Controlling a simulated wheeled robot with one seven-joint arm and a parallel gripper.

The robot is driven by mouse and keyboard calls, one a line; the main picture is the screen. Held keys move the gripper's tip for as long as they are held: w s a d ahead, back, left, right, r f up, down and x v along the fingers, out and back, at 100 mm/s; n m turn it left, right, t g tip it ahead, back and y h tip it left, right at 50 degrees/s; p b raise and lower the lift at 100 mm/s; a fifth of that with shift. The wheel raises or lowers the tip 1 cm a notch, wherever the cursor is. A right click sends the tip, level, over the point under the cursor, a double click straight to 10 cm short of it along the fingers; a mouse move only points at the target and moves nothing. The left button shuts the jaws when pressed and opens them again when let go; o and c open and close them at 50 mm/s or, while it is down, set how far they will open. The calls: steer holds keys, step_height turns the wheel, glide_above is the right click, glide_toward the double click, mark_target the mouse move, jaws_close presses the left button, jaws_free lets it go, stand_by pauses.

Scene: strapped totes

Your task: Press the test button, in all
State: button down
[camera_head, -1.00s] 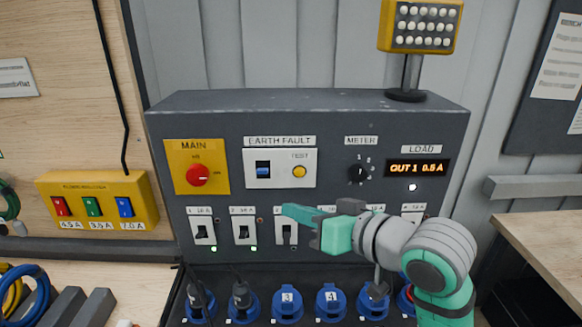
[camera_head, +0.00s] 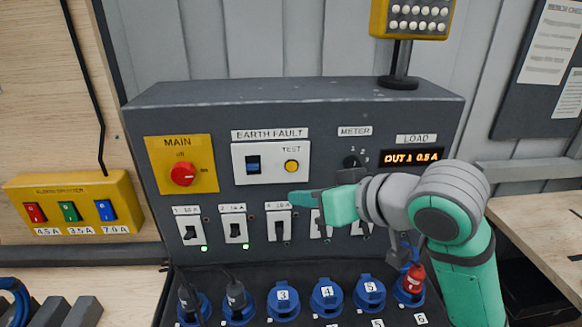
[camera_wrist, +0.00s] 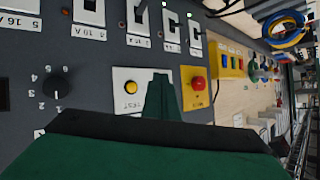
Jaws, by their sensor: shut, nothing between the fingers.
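The yellow round test button (camera_head: 291,166) sits under the word TEST on the white EARTH FAULT plate (camera_head: 272,176), right of a blue rocker switch (camera_head: 253,165). In the wrist view the button (camera_wrist: 131,88) is just left of my fingertips. My gripper (camera_head: 296,198) is shut and empty, its tip pointing left, in the picture a little below the button. In the wrist view my shut fingers (camera_wrist: 160,85) overlap the white plate. I cannot tell how far the tip is from the panel face.
A red MAIN knob (camera_head: 183,174) on a yellow plate is left of the test plate. A row of breaker switches (camera_head: 235,228) runs below, with blue sockets (camera_head: 283,300) under it. The meter dial (camera_head: 352,161) is partly behind my arm. A LOAD display (camera_head: 413,157) reads OUT 1 0.5 A.

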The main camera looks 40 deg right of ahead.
mark_target(292, 167)
steer(key=w+d, duration=0.4)
steer(key=w, duration=0.2)
steer(key=shift+w, duration=0.3)
stand_by(0.7)
steer(key=shift+s, duration=0.1)
steer(key=shift+w, duration=0.2)
stand_by(1.0)
steer(key=shift+w+d, duration=0.2)
steer(key=shift+w, duration=0.05)
